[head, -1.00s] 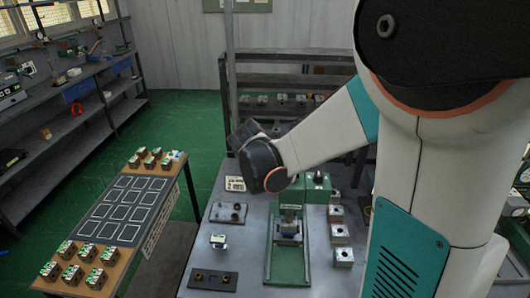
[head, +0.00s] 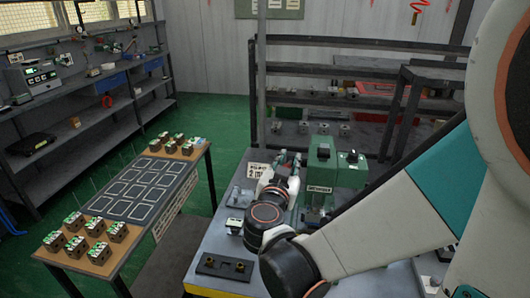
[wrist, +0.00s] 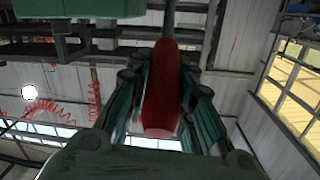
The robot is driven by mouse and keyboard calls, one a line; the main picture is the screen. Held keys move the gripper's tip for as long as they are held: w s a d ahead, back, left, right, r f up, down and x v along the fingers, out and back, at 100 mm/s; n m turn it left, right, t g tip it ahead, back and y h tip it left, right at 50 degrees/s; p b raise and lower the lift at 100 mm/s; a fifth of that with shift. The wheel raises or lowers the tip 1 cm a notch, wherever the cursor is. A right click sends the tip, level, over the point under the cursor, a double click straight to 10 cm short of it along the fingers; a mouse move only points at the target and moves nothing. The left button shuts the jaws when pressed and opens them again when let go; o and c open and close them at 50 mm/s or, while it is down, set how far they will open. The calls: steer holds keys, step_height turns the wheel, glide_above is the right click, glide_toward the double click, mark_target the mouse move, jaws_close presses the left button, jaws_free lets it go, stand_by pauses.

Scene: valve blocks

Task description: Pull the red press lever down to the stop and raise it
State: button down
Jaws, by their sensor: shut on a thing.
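The red press lever (wrist: 162,90) shows in the wrist view as a long red grip on a thin dark rod. It lies lengthwise between the fingers of my gripper (wrist: 170,75), which is shut on it. In the head view my gripper (head: 288,163) is just left of the green press (head: 320,170), near its upper part. The press stands upright on the grey work table (head: 225,250).
A dark plate with two brass-coloured parts (head: 225,265) lies at the table's front. A wooden-topped side table (head: 115,262) on the left carries several valve blocks and a dark marked panel. Dark shelves (head: 350,90) stand behind the press. Green floor lies open between tables and left shelves.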

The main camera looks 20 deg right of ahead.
steer(key=shift+s+a+f+t+h+b, duration=0.15)
steer(key=shift+s+f+t+h+b, duration=0.1)
steer(key=shift+f+b, duration=0.45)
steer(key=shift+s+a+f+t+h+b, duration=0.2)
steer(key=shift+f+t+b, duration=0.15)
steer(key=shift+b, duration=0.6)
steer(key=shift+s+a+f+t+h+b, duration=0.1)
steer(key=shift+s+f+t+h+b, duration=0.1)
steer(key=shift+f+b, duration=0.5)
steer(key=shift+r, duration=0.1)
steer(key=c, duration=1.4)
jaws_free()
steer(key=shift+o, duration=0.2)
steer(key=shift+r, duration=0.15)
steer(key=shift+r, duration=4.9)
